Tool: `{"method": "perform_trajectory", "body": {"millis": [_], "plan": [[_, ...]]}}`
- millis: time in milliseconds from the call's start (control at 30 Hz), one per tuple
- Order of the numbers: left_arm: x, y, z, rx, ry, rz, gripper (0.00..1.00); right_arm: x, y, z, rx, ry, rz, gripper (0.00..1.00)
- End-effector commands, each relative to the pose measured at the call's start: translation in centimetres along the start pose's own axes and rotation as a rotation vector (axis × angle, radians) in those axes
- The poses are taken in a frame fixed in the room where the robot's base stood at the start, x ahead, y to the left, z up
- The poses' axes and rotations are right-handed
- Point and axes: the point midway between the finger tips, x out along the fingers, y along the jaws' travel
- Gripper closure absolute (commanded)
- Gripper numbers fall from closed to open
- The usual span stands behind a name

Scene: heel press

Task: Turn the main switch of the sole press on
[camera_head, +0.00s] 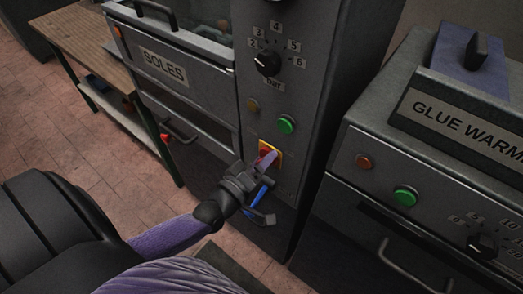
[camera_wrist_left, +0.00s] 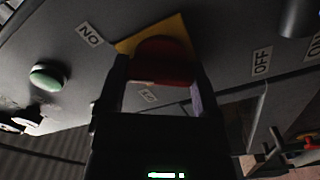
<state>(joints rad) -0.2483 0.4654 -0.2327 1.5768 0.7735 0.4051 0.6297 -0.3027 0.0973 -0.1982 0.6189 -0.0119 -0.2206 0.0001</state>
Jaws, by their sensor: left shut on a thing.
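The main switch (camera_head: 264,148) is a red knob on a yellow plate, low on the front of the sole press (camera_head: 298,165). In the left wrist view the red knob (camera_wrist_left: 165,62) stands between the two fingers, in front of the yellow plate (camera_wrist_left: 181,27). My left gripper (camera_head: 266,160) is shut on the knob and hides part of it. An ON label (camera_wrist_left: 90,34) and an OFF label (camera_wrist_left: 262,61) sit on either side of the plate. The knob's exact angle is hard to tell. My right gripper is not in view.
Above the switch are a green button (camera_head: 286,124), a dull yellow lamp (camera_head: 252,106) and a black dial (camera_head: 268,64). The glue warmer (camera_head: 375,140) stands close on the right. A wooden bench (camera_head: 80,42) stands at left.

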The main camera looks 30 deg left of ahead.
Motion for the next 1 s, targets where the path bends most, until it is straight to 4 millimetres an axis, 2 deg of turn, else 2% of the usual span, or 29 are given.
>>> {"method": "perform_trajectory", "body": {"millis": [400,1000], "plan": [[-0.07,-0.03,0.09,0.185,-0.003,-0.003,0.77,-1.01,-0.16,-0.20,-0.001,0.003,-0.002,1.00],[-0.07,-0.09,0.13,0.216,-0.004,-0.003,0.77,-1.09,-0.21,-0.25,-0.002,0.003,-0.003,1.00]]}}
